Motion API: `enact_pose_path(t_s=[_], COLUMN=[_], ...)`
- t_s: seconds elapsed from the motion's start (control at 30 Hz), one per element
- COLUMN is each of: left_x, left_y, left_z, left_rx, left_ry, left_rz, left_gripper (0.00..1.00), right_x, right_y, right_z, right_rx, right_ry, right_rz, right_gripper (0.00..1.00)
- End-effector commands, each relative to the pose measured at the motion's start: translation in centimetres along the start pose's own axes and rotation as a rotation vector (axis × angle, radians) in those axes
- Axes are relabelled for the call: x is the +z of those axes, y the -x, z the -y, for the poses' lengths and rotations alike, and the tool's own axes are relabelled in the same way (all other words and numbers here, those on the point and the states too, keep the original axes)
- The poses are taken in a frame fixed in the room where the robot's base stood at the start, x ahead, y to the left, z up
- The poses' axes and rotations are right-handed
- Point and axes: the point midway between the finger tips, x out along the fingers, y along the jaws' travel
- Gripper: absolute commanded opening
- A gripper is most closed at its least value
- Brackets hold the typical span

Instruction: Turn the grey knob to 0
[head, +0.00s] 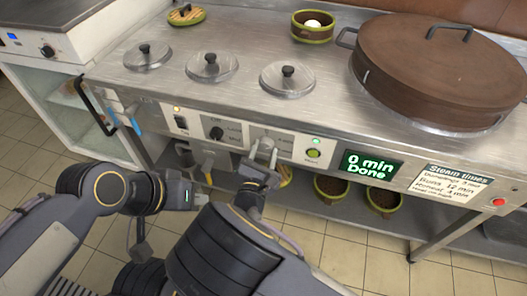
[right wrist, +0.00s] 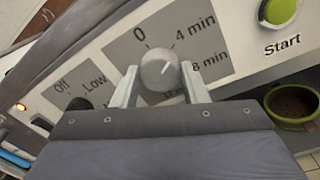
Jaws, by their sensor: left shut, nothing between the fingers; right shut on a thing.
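The grey knob (right wrist: 160,68) sits on a dial marked 0, 4 min and 8 min on the front panel. Its pale mark points up and right in the right wrist view, roughly towards the 4 min label (right wrist: 195,33). The 0 label (right wrist: 139,34) is up and left of the knob. My right gripper (right wrist: 160,88) is shut on the knob, one finger on each side; in the head view it reaches up to the panel (head: 264,153). My left gripper (head: 200,198) is shut and empty, left of the right one, below the panel.
A black knob (head: 216,133) is left of the dial. A green Start button (head: 313,153) and a display reading "0 min Done" (head: 370,166) are to the right. Lidded pots and a big brown lid (head: 440,60) stand on top. Bowls sit on the shelf below.

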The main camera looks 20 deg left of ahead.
Motion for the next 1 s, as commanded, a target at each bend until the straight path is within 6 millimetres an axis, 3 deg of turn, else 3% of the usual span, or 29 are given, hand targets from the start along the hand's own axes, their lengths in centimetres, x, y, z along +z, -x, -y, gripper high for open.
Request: enact_pose_path(t_s=[0.37,1.0], left_x=[-0.7,-2.7], left_y=[1.4,5.4], left_z=[-0.7,-2.5], left_rx=[0.000,0.000], left_ry=[0.000,0.000], left_rz=[0.000,0.000], left_gripper=[0.00,0.00], right_x=[0.3,0.3], right_y=[0.0,0.0], right_z=[-0.2,-0.3], right_rx=[-0.006,-0.024], right_ry=[0.157,0.739], right_rz=[-0.012,-0.052], right_gripper=[0.17,0.17])
